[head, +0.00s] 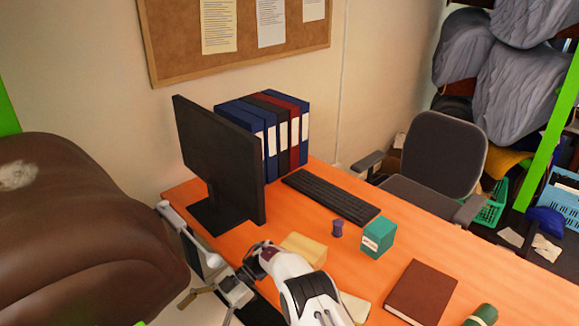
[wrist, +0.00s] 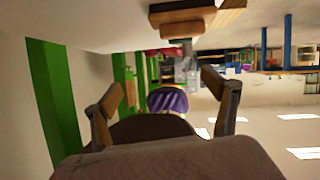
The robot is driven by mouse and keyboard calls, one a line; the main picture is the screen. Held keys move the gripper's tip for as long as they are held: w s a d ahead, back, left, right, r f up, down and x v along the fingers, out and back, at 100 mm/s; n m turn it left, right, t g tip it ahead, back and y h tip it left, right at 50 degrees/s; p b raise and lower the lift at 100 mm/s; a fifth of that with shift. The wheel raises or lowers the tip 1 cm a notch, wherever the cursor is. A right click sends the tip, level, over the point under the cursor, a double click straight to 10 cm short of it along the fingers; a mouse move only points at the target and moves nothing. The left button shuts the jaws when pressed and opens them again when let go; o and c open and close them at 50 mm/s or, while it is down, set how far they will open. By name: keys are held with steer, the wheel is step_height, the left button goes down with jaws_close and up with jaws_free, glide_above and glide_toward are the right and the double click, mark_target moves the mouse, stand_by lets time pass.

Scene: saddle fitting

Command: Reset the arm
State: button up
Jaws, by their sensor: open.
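In the wrist view my gripper (wrist: 160,84) is open, with its two brown fingers wide apart. I see nothing held between them. A purple, striped rounded object (wrist: 168,100) shows beyond the fingers, and a dark rounded shape is below it. In the head view my white arm (head: 312,295) reaches in from the bottom edge, over the near edge of the orange desk. Its far end bends left towards a large brown leather-like form (head: 80,225) with a pale patch. A gap shows between them.
The desk (head: 450,250) holds a monitor (head: 215,155), keyboard (head: 330,197), several binders (head: 270,130), a teal box (head: 379,236), a purple spool-like object (head: 337,228), a tan block (head: 304,248) and a brown book (head: 421,292). An office chair (head: 435,160) stands behind.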

steer(key=w+d+r+m+t+y, duration=0.1)
steer(key=w+r+m+t+y, duration=0.15)
steer(key=w+r+t, duration=0.75)
steer(key=w+r+m+t+y, duration=0.1)
steer(key=w+r+m+t, duration=0.25)
steer(key=w+r, duration=1.2)
steer(key=s+d+r+m+t+h, duration=0.1)
steer(key=d+r+m+t+h, duration=0.7)
steer(key=d+r, duration=1.35)
steer(key=s+d+r+m+h, duration=0.2)
steer(key=s+d+m, duration=0.15)
steer(key=d, duration=0.25)
steer(key=s+d+r+m+h, duration=0.2)
steer(key=s+d+r+m, duration=0.1)
steer(key=s+d, duration=0.2)
steer(key=s+d+f+m+g+h, duration=0.1)
steer(key=s+d+f+m+h, duration=0.2)
steer(key=s+d, duration=0.7)
steer(key=s+f+m+g, duration=0.1)
steer(key=s+f, duration=0.3)
steer(key=s, duration=0.6)
steer(key=s+f+m+g, duration=0.1)
steer(key=s+f+g, duration=0.2)
steer(key=s, duration=0.8)
steer(key=s+f+m+g, duration=0.2)
steer(key=s+f, duration=0.4)
steer(key=s, duration=0.5)
steer(key=shift+s+a+f+y, duration=0.25)
steer(key=shift+a+f+y, duration=0.1)
steer(key=shift+a+y, duration=0.1)
